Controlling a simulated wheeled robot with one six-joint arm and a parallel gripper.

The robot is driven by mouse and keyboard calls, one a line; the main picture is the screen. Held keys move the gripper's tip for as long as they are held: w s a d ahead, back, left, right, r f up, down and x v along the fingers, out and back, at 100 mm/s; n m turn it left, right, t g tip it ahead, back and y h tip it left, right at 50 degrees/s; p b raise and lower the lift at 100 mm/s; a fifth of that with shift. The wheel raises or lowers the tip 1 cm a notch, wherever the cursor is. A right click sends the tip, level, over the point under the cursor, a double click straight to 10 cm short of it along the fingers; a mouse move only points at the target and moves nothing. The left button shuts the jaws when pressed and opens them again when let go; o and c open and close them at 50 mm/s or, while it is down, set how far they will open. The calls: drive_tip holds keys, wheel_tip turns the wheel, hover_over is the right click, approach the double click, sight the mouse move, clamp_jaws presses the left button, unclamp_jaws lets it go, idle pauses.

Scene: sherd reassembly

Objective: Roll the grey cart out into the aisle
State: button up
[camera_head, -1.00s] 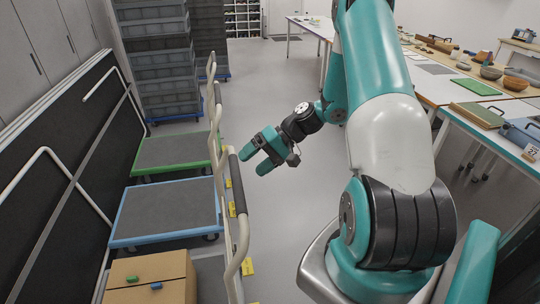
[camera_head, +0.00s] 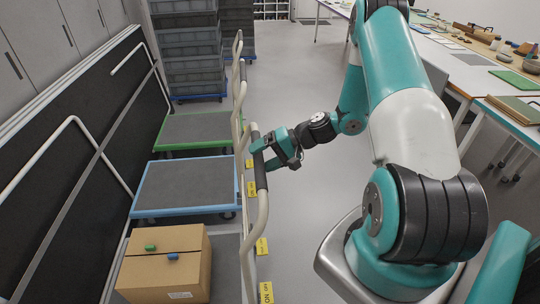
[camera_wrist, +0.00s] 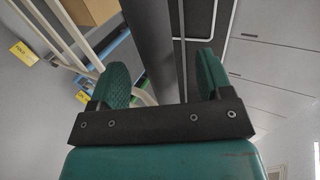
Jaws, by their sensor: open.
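The grey cart (camera_head: 228,262) is the nearest platform cart at lower left, with a cardboard box (camera_head: 165,280) on its deck. Its pale handle rises on the aisle side and has a dark grip (camera_head: 259,168). My gripper (camera_head: 264,155) is open at this grip. In the wrist view, the dark grip (camera_wrist: 150,40) runs between the two green fingers of my gripper (camera_wrist: 165,78), with gaps visible beside it. I cannot tell whether either finger touches it. The cart's wheels are hidden.
A blue-edged cart (camera_head: 187,186) and a green-edged cart (camera_head: 197,129) stand in line beyond. A dark folded panel (camera_head: 60,190) lines the left. Grey crates (camera_head: 188,65) stand behind. The aisle floor (camera_head: 300,85) is clear; worktables (camera_head: 460,70) stand at right.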

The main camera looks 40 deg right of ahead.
drive_tip(key=c, duration=1.3)
drive_tip(key=shift+o, duration=0.2)
